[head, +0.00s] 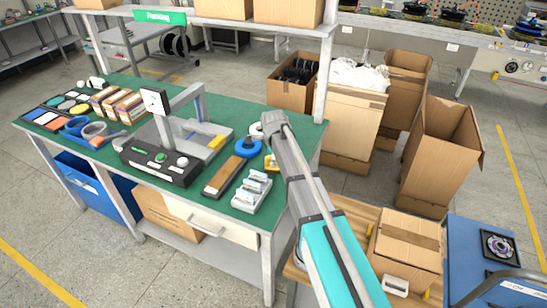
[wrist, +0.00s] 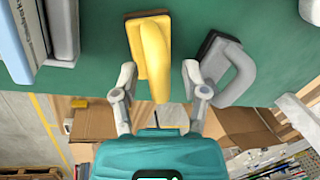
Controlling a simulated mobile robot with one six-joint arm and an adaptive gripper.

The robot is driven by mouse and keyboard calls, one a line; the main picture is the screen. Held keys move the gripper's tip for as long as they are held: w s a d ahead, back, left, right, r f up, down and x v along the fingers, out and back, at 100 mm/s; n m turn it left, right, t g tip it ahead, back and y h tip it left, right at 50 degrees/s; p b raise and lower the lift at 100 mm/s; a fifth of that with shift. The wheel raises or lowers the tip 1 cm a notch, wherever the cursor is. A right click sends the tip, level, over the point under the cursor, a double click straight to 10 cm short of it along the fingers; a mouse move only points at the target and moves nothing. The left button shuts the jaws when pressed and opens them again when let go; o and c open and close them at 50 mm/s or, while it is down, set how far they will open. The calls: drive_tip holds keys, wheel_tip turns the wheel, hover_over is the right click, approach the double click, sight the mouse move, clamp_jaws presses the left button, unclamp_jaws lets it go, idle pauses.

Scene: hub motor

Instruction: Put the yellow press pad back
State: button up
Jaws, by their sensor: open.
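The yellow press pad (wrist: 150,50) lies on the green bench top near its edge, with its raised yellow grip pointing toward my gripper in the wrist view. My gripper (wrist: 158,74) is open, with one finger on each side of the yellow grip and a visible gap to each. I cannot tell how far above the bench the fingertips are. In the head view a bit of yellow (head: 271,162), probably the pad, shows beside my arm, which hides the rest and my fingers. A grey pad with a looped handle (wrist: 230,70) lies just right of my right finger.
A press fixture (head: 160,165) with a black control box stands mid-bench. A grey-white object with print (wrist: 30,40) is at left in the wrist view. Cardboard boxes (head: 440,155) stand beyond the bench.

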wheel_tip(320, 180, up, 12)
drive_tip(key=s+p, duration=0.2)
drive_tip(key=p, duration=0.9)
drive_tip(key=shift+s+p, duration=0.15)
drive_tip(key=shift+p, duration=0.15)
drive_tip(key=shift+d, duration=0.15)
idle(0.5)
drive_tip(key=s+d+n+g, duration=0.2)
drive_tip(key=s+d+n, duration=1.5)
drive_tip(key=s+d, duration=0.5)
drive_tip(key=shift+s+d+f+n, duration=0.2)
drive_tip(key=shift+s+d+n, duration=0.15)
drive_tip(key=shift+s, duration=0.45)
